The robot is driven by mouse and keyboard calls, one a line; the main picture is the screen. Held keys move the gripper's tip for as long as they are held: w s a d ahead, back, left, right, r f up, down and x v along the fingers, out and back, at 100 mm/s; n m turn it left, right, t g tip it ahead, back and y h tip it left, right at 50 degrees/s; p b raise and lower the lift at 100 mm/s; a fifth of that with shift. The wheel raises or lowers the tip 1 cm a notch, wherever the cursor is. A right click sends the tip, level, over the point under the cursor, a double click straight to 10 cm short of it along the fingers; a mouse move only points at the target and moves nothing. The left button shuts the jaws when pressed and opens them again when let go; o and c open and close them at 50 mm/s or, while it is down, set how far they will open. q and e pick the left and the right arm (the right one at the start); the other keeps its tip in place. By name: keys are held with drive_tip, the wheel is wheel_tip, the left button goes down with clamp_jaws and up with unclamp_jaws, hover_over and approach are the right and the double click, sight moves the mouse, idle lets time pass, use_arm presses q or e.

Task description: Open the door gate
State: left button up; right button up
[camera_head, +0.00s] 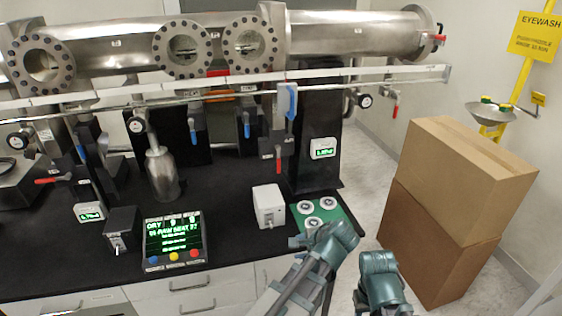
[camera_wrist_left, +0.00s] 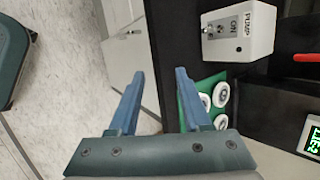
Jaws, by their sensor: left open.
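No part is clearly readable as the door gate in the head view. A steel chamber pipe (camera_head: 335,38) with round flanged windows runs across the back, and a tall blue handle (camera_head: 291,101) stands upright in front of it. A red handle (camera_head: 278,158) hangs below it. My left gripper (camera_wrist_left: 165,78) is open and empty in the wrist view, above the bench's front edge, with the green mat just beyond its fingers. In the head view my left arm's teal end (camera_head: 332,240) covers the mat's front. My right arm's teal end (camera_head: 380,275) is beside it; its fingers are not visible.
A white pump switch box (camera_head: 269,206), a control panel (camera_head: 174,240) and a green mat (camera_head: 343,216) with white discs are on the black bench. A clear rail (camera_head: 385,78) runs before the pipe. Stacked cardboard boxes (camera_head: 450,200) stand at the right.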

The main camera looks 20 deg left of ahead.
use_arm(q)
drive_tip(key=w+a+r+m+t+y+b, duration=0.1)
drive_tip(key=w+a+r+m, duration=0.1)
drive_tip(key=w, duration=0.1)
drive_tip(key=w+a+r+m+t+y+b, duration=0.1)
drive_tip(key=w+a+m, duration=0.1)
drive_tip(key=w+m, duration=0.1)
drive_tip(key=w+a+r+m+t+y, duration=0.2)
drive_tip(key=w, duration=0.2)
drive_tip(key=shift+w+r+m+b, duration=0.15)
drive_tip(key=shift+r+m+b, duration=0.15)
drive_tip(key=shift+r+b, duration=0.1)
drive_tip(key=w+a+r+m+t+y+b, duration=0.1)
drive_tip(key=w+r+m+t+y, duration=0.1)
drive_tip(key=w+r+m+t, duration=0.2)
wheel_tip(320, 180, up, 2)
drive_tip(key=w+m, duration=0.2)
drive_tip(key=m, duration=0.2)
drive_tip(key=shift+w+a+r+m+b, duration=0.2)
drive_tip(key=shift+a+r+m+b, duration=0.05)
drive_tip(key=shift+a+m+b, duration=0.1)
use_arm(e)
wheel_tip(320, 180, down, 5)
drive_tip(key=shift+r, duration=0.1)
